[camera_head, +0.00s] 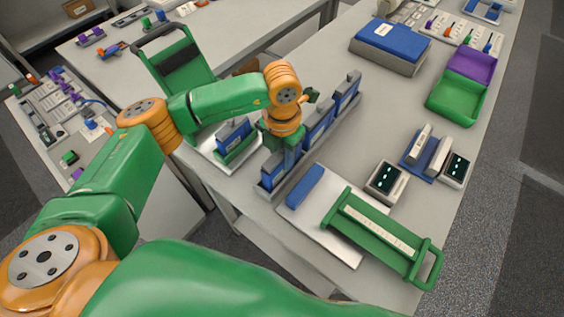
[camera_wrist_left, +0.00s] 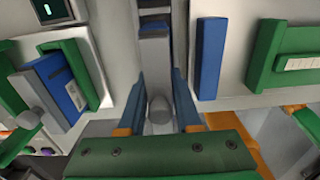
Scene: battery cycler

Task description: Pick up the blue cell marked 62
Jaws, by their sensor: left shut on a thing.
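My left gripper (camera_head: 281,164) points down at the near end of a long grey rack (camera_head: 302,188) in the head view. It is shut on a blue cell (camera_head: 270,172), which the jaws partly hide. I cannot read the number 62 on any cell. More blue cells, with grey tops, stand upright farther along the rack, one in the middle (camera_head: 318,120) and one at the far end (camera_head: 347,92). My right gripper is not in view.
A white plate (camera_head: 300,215) with a blue bar (camera_head: 304,186) and a green-handled frame (camera_head: 385,238) lies close to the right. A green-and-blue unit (camera_head: 236,142) stands close to the left. Small displays (camera_head: 386,181), a green tray (camera_head: 457,100) and a blue-topped box (camera_head: 390,45) stand farther right.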

